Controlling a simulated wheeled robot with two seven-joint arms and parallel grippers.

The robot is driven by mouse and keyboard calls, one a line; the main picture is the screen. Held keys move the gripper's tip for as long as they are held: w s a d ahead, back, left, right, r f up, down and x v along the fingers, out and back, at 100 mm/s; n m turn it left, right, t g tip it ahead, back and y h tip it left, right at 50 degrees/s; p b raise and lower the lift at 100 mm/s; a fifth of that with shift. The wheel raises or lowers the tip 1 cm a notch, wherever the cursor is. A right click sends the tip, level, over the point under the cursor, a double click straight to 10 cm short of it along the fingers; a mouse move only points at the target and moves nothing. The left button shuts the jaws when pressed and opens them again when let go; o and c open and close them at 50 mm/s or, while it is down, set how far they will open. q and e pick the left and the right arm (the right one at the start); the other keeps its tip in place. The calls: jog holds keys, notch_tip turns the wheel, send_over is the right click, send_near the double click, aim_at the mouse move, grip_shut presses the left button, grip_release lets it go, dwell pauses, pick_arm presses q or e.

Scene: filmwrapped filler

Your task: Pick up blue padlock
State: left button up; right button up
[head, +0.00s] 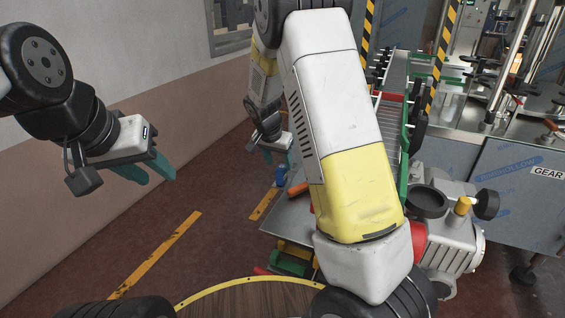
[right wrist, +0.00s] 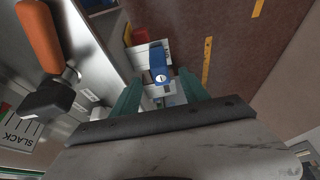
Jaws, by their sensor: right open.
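The blue padlock (head: 281,176) is small in the head view, just below my right gripper (head: 280,156). It also shows in the right wrist view (right wrist: 158,62), beyond and between the tips of the two teal fingers (right wrist: 162,88). My right gripper is open and empty, and appears apart from the padlock.
An orange handle (right wrist: 38,35) with a black knob (right wrist: 48,100) stands left of my right gripper, by a SLACK label. Red and yellow items (right wrist: 138,36) lie past the padlock. A grey machine with a conveyor (head: 392,125) stands to the right. Red-brown floor (head: 215,235) is clear on the left.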

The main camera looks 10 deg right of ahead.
aim_at(283, 173)
jog(key=shift+w+d+f, duration=0.2)
jog(key=shift+w+d, duration=0.1)
jog(key=shift+d, duration=0.1)
jog(key=x, duration=0.7)
jog(key=shift+w+a+f, duration=0.1)
jog(key=shift+w+f, duration=0.1)
jog(key=shift+f, duration=0.1)
grip_shut()
